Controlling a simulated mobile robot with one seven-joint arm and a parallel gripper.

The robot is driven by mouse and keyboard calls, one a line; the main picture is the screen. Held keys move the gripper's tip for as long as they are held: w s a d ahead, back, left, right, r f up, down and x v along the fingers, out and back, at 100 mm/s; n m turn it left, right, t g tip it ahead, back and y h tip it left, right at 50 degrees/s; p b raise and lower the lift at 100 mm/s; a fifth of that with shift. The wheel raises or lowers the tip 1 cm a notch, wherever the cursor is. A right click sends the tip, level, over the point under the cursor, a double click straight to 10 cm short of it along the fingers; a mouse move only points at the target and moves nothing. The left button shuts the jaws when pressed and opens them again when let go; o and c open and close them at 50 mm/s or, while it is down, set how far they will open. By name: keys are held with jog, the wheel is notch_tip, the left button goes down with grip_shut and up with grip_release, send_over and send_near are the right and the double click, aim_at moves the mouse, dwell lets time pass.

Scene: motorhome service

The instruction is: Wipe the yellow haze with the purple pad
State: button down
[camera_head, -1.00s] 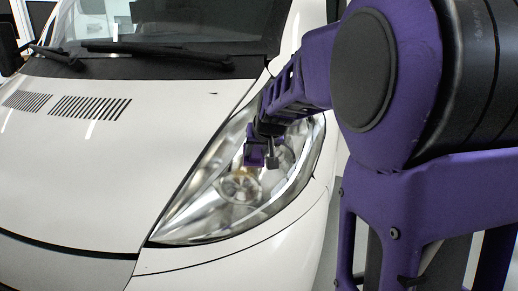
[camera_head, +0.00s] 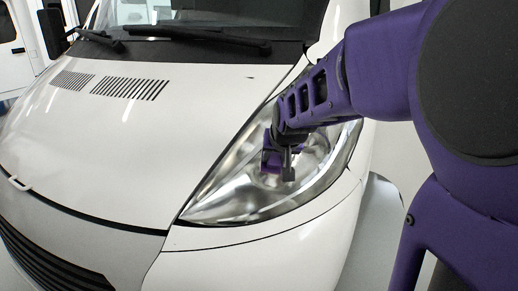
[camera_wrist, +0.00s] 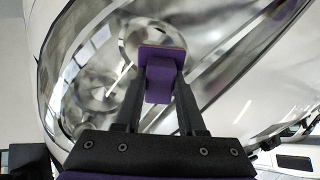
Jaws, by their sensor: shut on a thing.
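The purple pad (camera_head: 270,161) is at the van's headlight (camera_head: 240,190), over the upper middle of its clear lens. My gripper (camera_head: 281,168) is shut on the pad. In the wrist view the pad (camera_wrist: 163,57) is a purple block with a thin tan edge, held between the two dark fingertips of my gripper (camera_wrist: 160,75). The headlight lens (camera_wrist: 90,55) lies behind it there. I cannot tell whether the pad touches the lens. I make out no clear yellow haze now; the pad and fingers hide part of the lens.
The white hood (camera_head: 130,140) slopes up to the windscreen and wipers (camera_head: 195,35) on the left. The white bumper (camera_head: 270,245) curves below the headlight, with a dark grille (camera_head: 45,255) at lower left. My purple arm fills the right side.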

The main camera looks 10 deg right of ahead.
jog(key=shift+s+a+f, duration=0.3)
jog(key=shift+a+f, duration=0.05)
jog(key=shift+a, duration=0.05)
